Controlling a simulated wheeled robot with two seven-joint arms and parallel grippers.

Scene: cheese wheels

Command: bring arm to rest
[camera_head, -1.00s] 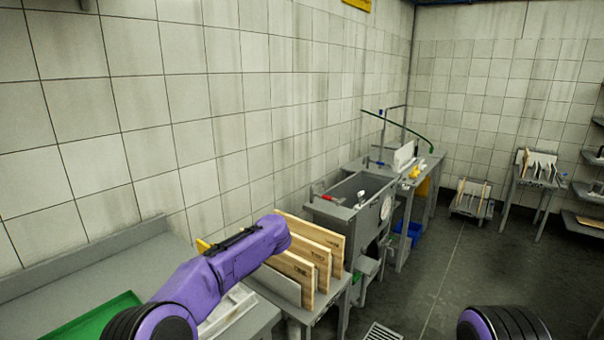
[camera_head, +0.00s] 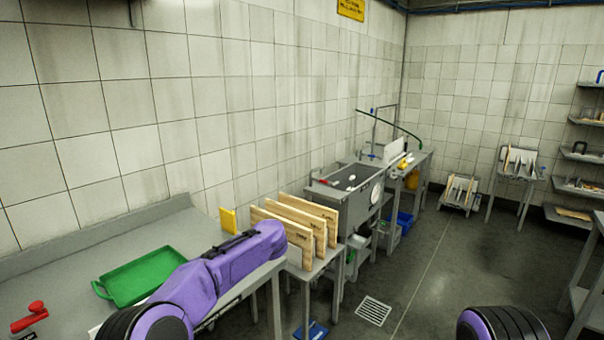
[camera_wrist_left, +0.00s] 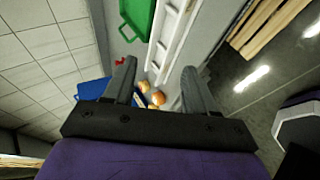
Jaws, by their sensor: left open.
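My purple left arm (camera_head: 225,268) reaches from the bottom left over the grey counter (camera_head: 75,270) in the head view. Its gripper is hidden there. In the left wrist view, my left gripper (camera_wrist_left: 158,66) has its two dark fingers spread apart with nothing between them. Small orange-brown round things (camera_wrist_left: 158,98) show beyond the fingers, apparently below them. My right arm (camera_head: 495,324) shows only as a purple and black part at the bottom edge of the head view. My right gripper is out of view.
A green tray (camera_head: 140,277) and a red-handled tool (camera_head: 30,317) lie on the counter. Upright wooden boards (camera_head: 310,222) stand on a stand beside it, near the left arm. A grey sink (camera_head: 352,208) stands beyond. The floor (camera_head: 440,270) at right is mostly open.

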